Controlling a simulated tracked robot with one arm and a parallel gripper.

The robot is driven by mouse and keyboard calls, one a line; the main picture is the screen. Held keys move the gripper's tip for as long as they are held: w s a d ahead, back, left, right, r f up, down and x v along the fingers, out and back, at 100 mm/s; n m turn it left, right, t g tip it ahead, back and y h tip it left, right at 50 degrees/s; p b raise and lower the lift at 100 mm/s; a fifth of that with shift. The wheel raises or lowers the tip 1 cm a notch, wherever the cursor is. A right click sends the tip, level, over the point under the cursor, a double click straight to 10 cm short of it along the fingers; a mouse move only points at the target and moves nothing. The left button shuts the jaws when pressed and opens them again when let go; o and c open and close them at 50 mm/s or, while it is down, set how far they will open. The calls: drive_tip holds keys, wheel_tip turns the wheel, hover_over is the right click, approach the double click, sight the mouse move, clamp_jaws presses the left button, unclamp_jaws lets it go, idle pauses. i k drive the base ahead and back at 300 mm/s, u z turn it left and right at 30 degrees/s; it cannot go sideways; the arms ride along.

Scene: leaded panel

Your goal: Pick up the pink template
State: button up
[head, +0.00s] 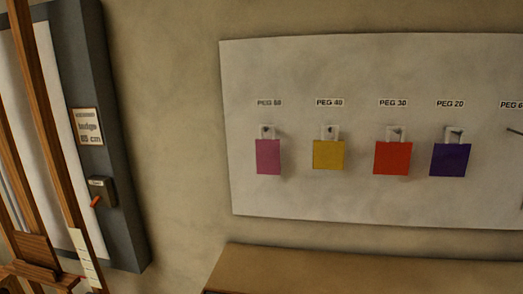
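My gripper is not in view.
Yellow (328,155), red (392,158) and purple (450,160) templates hang to the right of the pink one. A bare peg (515,131) is at the right edge. A wooden surface (350,272) lies below. A wooden easel (40,140) and a dark panel (100,130) stand left.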

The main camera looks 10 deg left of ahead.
sight(267, 151)
drive_tip(key=i, duration=1.4)
drive_tip(key=z, duration=0.1)
